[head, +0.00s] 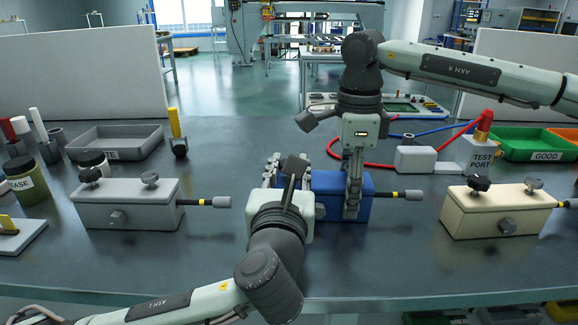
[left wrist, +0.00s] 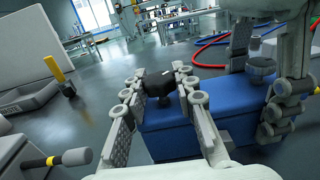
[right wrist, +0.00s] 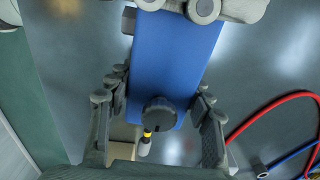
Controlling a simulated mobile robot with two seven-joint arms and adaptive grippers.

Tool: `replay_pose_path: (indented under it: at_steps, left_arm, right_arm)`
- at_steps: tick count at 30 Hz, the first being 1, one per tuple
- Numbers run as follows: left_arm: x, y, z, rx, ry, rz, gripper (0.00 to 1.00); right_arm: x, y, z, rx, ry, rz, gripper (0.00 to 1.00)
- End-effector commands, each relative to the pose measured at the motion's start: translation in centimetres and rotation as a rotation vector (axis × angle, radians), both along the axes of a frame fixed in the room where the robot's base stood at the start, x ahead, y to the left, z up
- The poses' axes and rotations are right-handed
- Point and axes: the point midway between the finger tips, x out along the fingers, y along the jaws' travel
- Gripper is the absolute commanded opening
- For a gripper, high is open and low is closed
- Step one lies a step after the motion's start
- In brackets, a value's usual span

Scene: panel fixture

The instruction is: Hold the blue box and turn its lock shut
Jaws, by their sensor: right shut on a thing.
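The blue box (head: 331,208) sits on the dark bench in the middle of the head view, with a yellow-banded rod (head: 398,195) at its right end. My right gripper (head: 353,192) reaches down from above and is shut across the box's right part. In the right wrist view its fingers flank the blue box (right wrist: 177,60), near a dark knob (right wrist: 158,114). My left gripper (left wrist: 162,90) is open around a black knob (left wrist: 158,83) on the box top, with fingers apart on both sides. In the head view the left wrist hides the box's left part.
A grey box (head: 125,205) stands left and a cream box (head: 495,212) right, both with knobs. A test port (head: 478,153) with red and blue hoses is behind right. A grey tray (head: 115,142) and green bin (head: 530,145) stand farther back. The bench front is mostly clear.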

Motion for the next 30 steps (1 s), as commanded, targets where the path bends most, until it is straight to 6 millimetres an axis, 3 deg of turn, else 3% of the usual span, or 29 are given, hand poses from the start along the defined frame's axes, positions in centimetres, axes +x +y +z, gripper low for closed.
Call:
replay_pose_path:
  at_steps: [4,14,30]
  left_arm:
    - [0.01,0.06,-0.01,0.0,0.0,0.002,0.0]
    - [0.13,0.21,-0.03,0.003,-0.001,-0.054,0.0]
    - [0.17,0.16,-0.05,0.006,0.0,-0.438,0.0]
  right_arm:
    - [0.01,-0.01,0.01,0.0,0.0,-0.001,0.04]
    - [0.01,-0.03,0.01,0.0,0.0,-0.001,0.04]
    - [-0.02,-0.03,0.01,-0.001,0.001,0.0,0.04]
